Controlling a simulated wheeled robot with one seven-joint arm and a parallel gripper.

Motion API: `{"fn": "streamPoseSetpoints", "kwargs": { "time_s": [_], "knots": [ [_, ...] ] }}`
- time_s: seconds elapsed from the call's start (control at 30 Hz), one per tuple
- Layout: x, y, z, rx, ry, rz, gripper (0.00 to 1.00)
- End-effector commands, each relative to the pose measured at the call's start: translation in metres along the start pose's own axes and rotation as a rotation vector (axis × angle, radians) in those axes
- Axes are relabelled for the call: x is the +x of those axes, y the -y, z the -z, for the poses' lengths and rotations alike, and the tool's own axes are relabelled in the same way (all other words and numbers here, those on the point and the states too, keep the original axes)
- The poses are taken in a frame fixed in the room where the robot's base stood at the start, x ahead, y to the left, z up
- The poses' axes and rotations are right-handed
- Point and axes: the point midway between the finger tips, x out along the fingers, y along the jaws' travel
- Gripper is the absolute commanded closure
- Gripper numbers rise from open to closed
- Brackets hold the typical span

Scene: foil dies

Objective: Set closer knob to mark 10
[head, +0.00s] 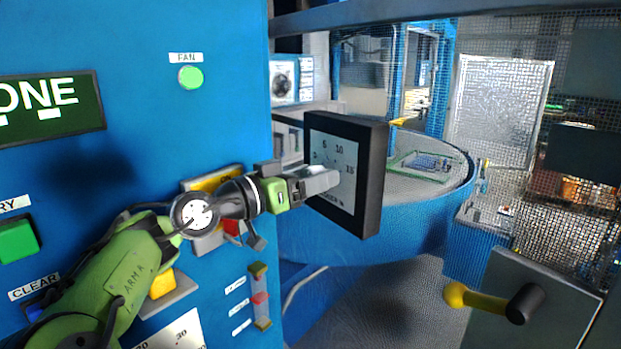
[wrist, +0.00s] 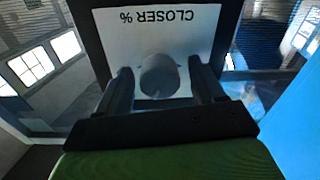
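The closer dial is a black-framed box with a white face (head: 347,153). Marks 5, 10 and 15 show on it in the head view, and part of its lettering is hidden by my gripper. In the wrist view the face (wrist: 205,22) reads "CLOSER %" upside down. The grey round knob (wrist: 160,75) stands out from the face. My gripper (head: 322,181) is at the dial in the head view. In the wrist view its fingers (wrist: 162,88) are open, one on each side of the knob, with a narrow gap at each side. I cannot make out the knob's pointer.
A blue panel (head: 150,120) with a green FAN button (head: 190,77) and other buttons stands left of the dial. A round blue-sided table (head: 420,215) lies behind it. A yellow-and-black lever (head: 490,303) sticks out at the lower right.

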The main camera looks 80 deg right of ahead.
Motion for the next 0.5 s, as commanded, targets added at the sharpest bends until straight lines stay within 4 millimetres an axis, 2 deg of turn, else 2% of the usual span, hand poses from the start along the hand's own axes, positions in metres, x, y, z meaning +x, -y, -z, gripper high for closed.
{"fn": "streamPoseSetpoints", "kwargs": {
  "time_s": [0.27,0.37,0.5],
  "knots": [
    [-0.003,0.001,-0.001,-0.002,0.001,0.001,0.33],
    [-0.017,0.002,-0.001,-0.003,-0.001,0.005,0.33],
    [-0.055,0.002,-0.001,-0.002,-0.002,0.008,0.33]
  ]
}}
